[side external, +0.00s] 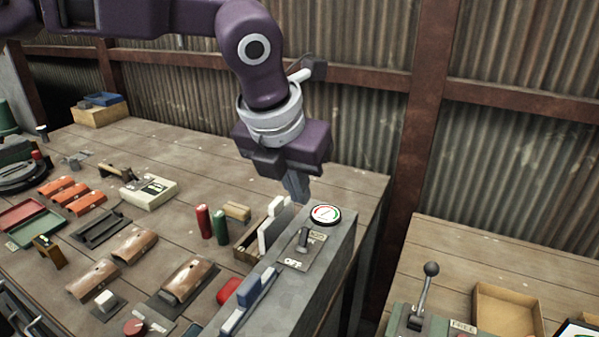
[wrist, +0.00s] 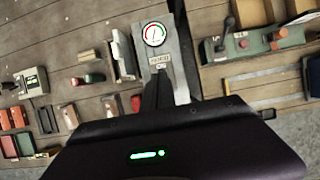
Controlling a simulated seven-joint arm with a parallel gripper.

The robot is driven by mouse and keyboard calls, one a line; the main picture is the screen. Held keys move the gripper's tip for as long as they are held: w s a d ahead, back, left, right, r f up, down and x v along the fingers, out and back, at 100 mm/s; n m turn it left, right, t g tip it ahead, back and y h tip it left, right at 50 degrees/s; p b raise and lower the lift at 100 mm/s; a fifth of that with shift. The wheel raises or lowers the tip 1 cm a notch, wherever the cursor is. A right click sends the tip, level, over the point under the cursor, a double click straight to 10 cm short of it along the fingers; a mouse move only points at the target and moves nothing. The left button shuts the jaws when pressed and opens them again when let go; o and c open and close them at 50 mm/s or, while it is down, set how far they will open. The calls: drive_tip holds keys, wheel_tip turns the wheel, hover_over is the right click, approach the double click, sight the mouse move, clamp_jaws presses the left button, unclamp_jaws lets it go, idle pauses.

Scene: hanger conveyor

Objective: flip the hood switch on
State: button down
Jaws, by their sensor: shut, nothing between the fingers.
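A small dark toggle switch (side external: 303,240) stands on a plate on top of a long grey box (side external: 270,305). OFF is readable at the plate's near end, and another label, partly hidden, is toward the gauge. I cannot tell surely which way the toggle leans.
A holder with white panels (side external: 270,230) and red and green cylinders (side external: 204,221) stand to the left. A separate lever (side external: 425,285) is on the right bench, across a gap.

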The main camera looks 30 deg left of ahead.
drive_tip(key=shift+w+r, duration=0.2)
drive_tip(key=shift+r, duration=0.8)
drive_tip(key=shift+w+r, duration=0.15)
drive_tip(key=shift+r, duration=0.85)
